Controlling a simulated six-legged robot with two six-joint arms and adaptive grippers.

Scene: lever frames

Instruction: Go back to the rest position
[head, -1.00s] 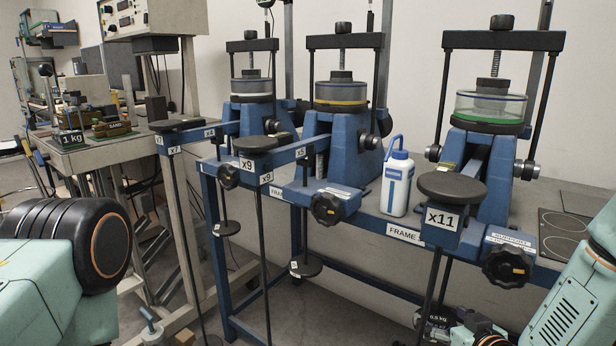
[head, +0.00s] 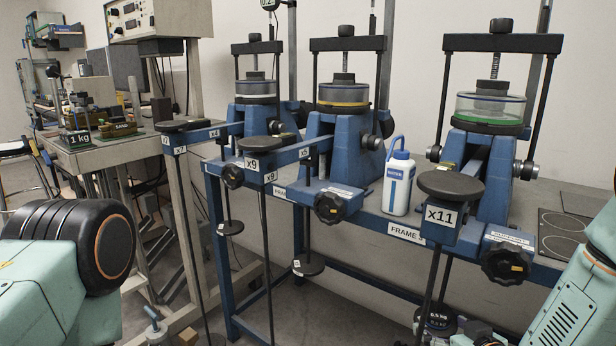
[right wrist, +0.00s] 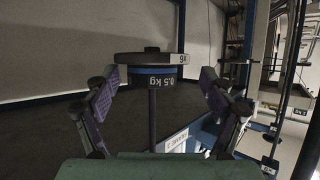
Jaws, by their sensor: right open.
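My right gripper (right wrist: 160,90) is open in the right wrist view, its two fingers standing apart on either side of a dark weight (right wrist: 150,82) marked 0.5 kg. The weight sits on a hanger rod (right wrist: 152,120), with a flat disc above it. I cannot tell whether either finger touches it. In the head view this weight (head: 436,318) hangs low under the x11 lever, and only a small part of the right gripper shows at the bottom edge beside it. My left arm fills the lower left of the head view, but its gripper is out of the picture.
Three blue lever frames stand on a bench; the nearest has the x11 pan (head: 450,187) and a black knob (head: 506,264). A white and blue bottle (head: 398,182) stands between frames. A side table at left holds a 1 kg weight (head: 78,138). Hanger rods reach down before the bench.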

